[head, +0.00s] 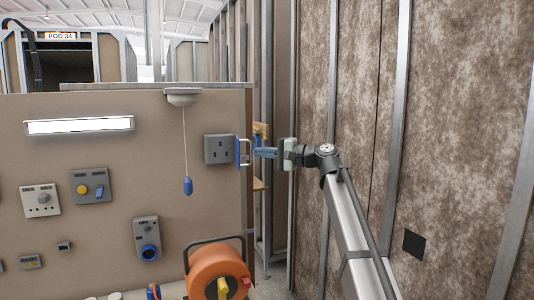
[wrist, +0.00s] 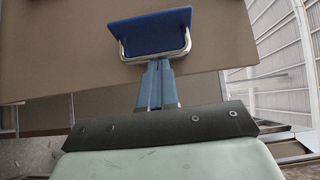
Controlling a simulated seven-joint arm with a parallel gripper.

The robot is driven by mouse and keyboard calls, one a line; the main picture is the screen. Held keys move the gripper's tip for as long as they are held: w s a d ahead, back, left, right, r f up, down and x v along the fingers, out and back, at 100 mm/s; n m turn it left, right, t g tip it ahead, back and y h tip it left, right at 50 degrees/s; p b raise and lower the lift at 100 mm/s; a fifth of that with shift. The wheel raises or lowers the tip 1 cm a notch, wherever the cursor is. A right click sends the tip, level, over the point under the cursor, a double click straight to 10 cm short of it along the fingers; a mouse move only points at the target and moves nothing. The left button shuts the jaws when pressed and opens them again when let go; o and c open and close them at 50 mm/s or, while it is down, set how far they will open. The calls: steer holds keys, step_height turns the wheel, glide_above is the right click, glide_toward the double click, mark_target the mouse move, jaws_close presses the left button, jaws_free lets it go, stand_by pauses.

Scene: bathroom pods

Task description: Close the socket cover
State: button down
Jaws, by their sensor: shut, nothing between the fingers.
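The grey socket (head: 219,149) is on the beige wall panel in the head view. Its blue cover (head: 239,151) stands open at the socket's right side, swung out from the wall. The cover also shows in the wrist view (wrist: 152,30). A pale metal loop handle (head: 250,152) is on the cover's right face, and it shows in the wrist view too (wrist: 187,42). My gripper (head: 256,152) is shut and empty, with blue fingers pointing left at the handle. In the wrist view its fingertips (wrist: 158,63) are right by the handle's bar; I cannot tell whether they touch.
A pull cord with a blue end (head: 187,186) hangs left of the socket. Switches, a grey-and-blue outlet (head: 147,238) and a lit lamp (head: 79,125) are on the panel. An orange cable reel (head: 216,270) stands below. The panel's right edge is close behind the cover.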

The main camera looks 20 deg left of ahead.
mark_target(239, 154)
steer(key=shift+s, duration=0.1)
steer(key=shift+s+m+t, duration=0.3)
steer(key=shift+m+t, duration=0.1)
steer(key=shift+t, duration=0.2)
steer(key=shift+s+a+t, duration=0.15)
steer(key=shift+s+t, duration=0.15)
steer(key=shift+s+a+m+t+h, duration=0.6)
steer(key=shift+s+m+t, duration=0.4)
steer(key=shift+t, duration=0.5)
steer(key=shift+s+a+m+t+h, duration=0.65)
steer(key=shift+m+t, duration=0.55)
steer(key=shift+t, duration=0.3)
steer(key=shift+s+a+m+t+h, duration=0.6)
steer(key=shift+s+m+t, duration=0.4)
steer(key=shift+t, duration=0.5)
steer(key=s+a, duration=0.2)
steer(key=a, duration=0.6)
steer(key=shift+s, duration=0.15)
steer(key=shift+a, duration=0.15)
